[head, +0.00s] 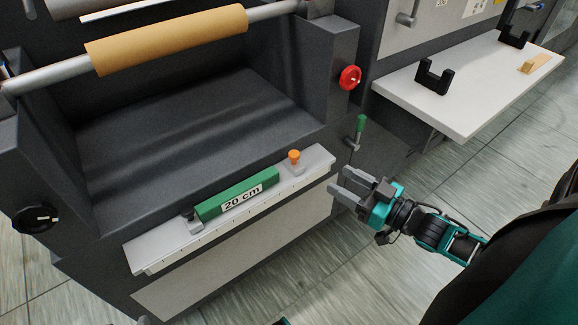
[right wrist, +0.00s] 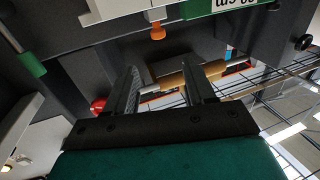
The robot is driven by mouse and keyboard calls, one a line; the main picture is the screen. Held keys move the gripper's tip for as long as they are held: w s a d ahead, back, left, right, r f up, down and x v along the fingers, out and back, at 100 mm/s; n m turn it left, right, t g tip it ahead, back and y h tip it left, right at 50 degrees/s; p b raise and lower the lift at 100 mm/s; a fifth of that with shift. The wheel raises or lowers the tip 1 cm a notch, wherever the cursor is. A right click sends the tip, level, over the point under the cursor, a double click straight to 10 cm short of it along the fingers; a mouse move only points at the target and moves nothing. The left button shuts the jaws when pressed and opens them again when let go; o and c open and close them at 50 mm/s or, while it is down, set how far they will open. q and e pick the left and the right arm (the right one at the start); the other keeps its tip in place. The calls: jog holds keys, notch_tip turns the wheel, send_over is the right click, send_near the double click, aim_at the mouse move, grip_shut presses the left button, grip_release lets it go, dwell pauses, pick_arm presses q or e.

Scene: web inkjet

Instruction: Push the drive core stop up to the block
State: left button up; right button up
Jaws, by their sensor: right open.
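The green block (head: 238,194), labelled 20 cm, lies on the pale scale rail (head: 160,252) at the front of the machine. A stop with an orange knob (head: 294,157) sits on the rail to the right of the block, with a small gap between them. A dark-topped stop (head: 192,221) is at the block's left end. My right gripper (head: 337,183) is open and empty, in front of and to the right of the orange-knobbed stop, apart from it. The right wrist view shows the orange knob (right wrist: 157,32) beyond the spread fingers (right wrist: 157,78), and part of the green block (right wrist: 215,6).
A green-handled lever (head: 360,126) stands just beyond my right gripper. A red knob (head: 350,77) is on the machine's side. A white shelf (head: 465,105) with black brackets (head: 434,77) is at the right. A brown roll (head: 168,40) spans the machine above. Open floor lies in front.

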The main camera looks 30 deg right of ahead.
aim_at(299, 156)
jog(key=b+x, duration=0.3)
jog(key=x, duration=0.9)
jog(key=shift+w+f, duration=0.1)
jog(key=shift+w, duration=0.25)
jog(key=shift+c, duration=0.2)
grip_shut()
